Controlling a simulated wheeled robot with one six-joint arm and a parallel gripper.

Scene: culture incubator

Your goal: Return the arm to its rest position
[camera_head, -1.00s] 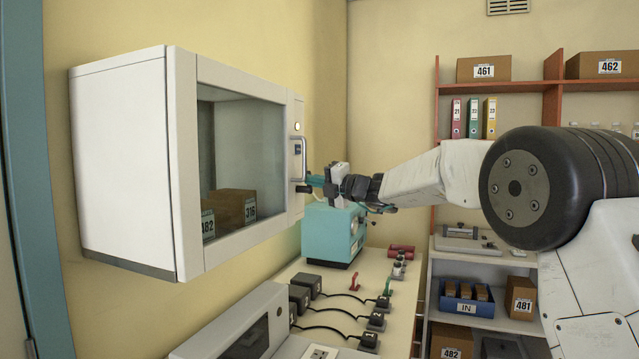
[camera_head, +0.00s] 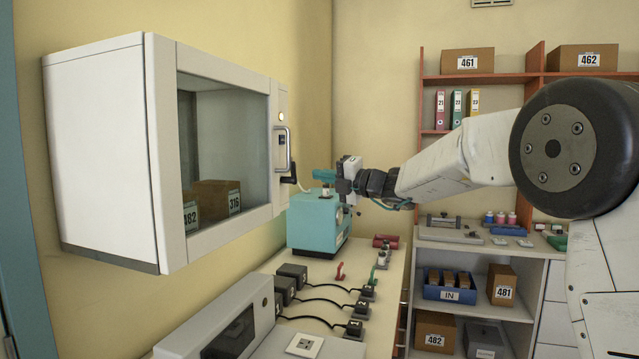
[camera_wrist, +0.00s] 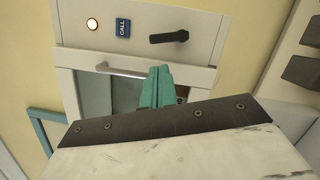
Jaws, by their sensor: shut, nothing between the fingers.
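My gripper (camera_head: 325,177) is shut and empty. The handle (camera_wrist: 122,70), the dark lever (camera_wrist: 169,37) and a blue CALL button (camera_wrist: 123,29) show in the wrist view.
A teal device (camera_head: 315,228) stands on the bench (camera_head: 385,285) below my gripper. Several black blocks with cables lie nearer. Boxes (camera_head: 216,198) sit inside the cabinet. A red-framed shelf (camera_head: 500,78) stands at the back right. Free air lies between the cabinet and that shelf.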

